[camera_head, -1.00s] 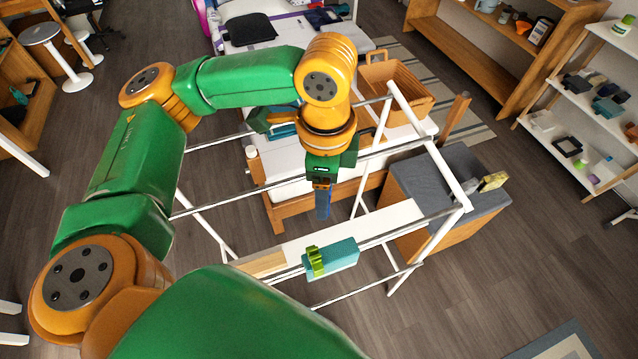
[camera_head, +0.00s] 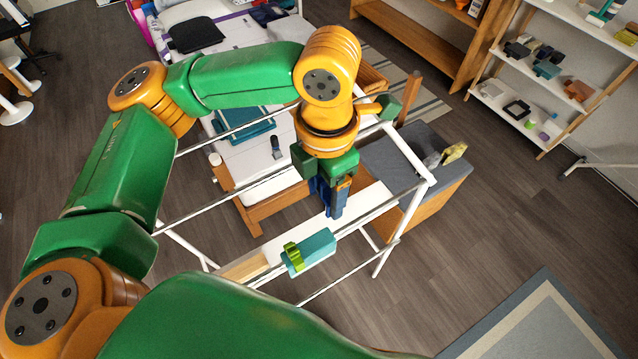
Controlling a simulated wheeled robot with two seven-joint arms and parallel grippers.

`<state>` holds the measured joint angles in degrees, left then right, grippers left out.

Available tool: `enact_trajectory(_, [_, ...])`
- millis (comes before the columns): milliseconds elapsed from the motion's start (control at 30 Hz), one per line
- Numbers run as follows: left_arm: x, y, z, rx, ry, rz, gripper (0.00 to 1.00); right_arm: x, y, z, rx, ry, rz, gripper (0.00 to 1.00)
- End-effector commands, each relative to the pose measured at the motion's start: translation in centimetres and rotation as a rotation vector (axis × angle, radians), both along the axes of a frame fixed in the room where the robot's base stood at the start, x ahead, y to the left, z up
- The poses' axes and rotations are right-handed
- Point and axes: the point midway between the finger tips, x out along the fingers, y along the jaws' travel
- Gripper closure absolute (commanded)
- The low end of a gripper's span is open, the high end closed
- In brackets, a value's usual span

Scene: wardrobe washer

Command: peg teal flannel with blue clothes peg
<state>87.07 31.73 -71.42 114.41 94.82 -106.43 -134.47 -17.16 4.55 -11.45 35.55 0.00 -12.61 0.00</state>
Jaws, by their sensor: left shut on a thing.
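The teal flannel (camera_head: 319,247) hangs folded over a front bar of the drying rack (camera_head: 408,152). A lime-green peg (camera_head: 293,257) sits on its left end. My left gripper (camera_head: 334,200) points down, shut on the blue clothes peg (camera_head: 338,208). It is just above and behind the flannel's right end in the picture. I see no contact between the peg and the flannel, but the exact gap in depth cannot be told. The fingers partly hide the peg. My right gripper is not in view.
A grey-topped cabinet (camera_head: 400,165) with small items stands right of the rack. A teal folded cloth (camera_head: 247,131) lies behind the rack on a white surface. Shelves (camera_head: 520,85) stand at the back right. The floor right of the rack is clear up to a rug (camera_head: 540,325).

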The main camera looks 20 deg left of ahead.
Motion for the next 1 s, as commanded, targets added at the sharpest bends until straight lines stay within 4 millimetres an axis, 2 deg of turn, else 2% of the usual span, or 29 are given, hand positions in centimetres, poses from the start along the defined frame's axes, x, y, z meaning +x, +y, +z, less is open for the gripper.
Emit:
enact_trajectory(300, [0.1,-0.1,-0.1,-0.001,0.000,-0.012,1.00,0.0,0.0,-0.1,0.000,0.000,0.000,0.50])
enact_trajectory(700, [0.0,-0.1,-5.2,0.000,0.000,-0.010,1.00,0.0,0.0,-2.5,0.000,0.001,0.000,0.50])
enact_trajectory(1000, [0.1,0.0,-6.0,0.001,-0.001,-0.010,1.00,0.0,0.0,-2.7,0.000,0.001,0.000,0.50])
